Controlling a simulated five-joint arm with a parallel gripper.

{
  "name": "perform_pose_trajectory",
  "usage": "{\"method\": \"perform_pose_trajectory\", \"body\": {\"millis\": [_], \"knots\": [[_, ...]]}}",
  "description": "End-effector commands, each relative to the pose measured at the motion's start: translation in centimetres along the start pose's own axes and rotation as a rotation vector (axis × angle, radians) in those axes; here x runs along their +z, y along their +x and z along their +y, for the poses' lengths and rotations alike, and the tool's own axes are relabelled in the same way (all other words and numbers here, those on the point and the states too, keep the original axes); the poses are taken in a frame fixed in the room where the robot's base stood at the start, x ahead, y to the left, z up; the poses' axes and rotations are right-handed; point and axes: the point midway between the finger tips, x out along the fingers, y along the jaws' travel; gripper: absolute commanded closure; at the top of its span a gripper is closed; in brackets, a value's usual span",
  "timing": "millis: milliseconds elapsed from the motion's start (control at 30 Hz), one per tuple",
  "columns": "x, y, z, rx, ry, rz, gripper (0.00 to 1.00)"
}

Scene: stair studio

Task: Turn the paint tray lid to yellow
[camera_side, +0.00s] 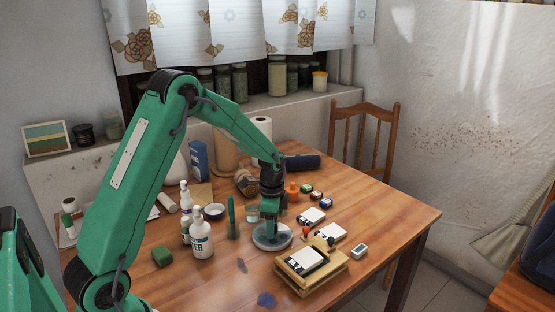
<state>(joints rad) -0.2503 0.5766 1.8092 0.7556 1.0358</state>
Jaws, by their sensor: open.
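The paint tray lid appears to be the round grey disc (272,237) on the wooden table, near the middle of the picture. My gripper (271,226) points straight down over this disc. Its fingers are dark and small, and they reach down to or just above the disc; I cannot tell whether they touch it. My gripper is open. It hides part of the disc's middle and back. No yellow mark can be made out on the disc at this size.
White bottles (202,238) and a green upright item (231,216) stand left of the disc. A wooden board with a white card (303,262) lies to its right front. Small paint pots (318,196) stand behind right. The table's right corner is clear.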

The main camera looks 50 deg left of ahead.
Motion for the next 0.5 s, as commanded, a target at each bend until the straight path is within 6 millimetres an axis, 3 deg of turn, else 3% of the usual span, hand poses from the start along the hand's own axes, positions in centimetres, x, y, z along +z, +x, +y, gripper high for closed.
{"method": "perform_pose_trajectory", "body": {"millis": [33, 233, 500], "knots": [[0.0, -0.01, 0.0, 0.0, 0.0, 0.0, 0.54], [0.0, -0.02, 0.0, 0.0, 0.0, 0.0, 0.93], [0.0, -0.04, 0.02, 0.001, -0.012, 0.0, 0.94]]}}
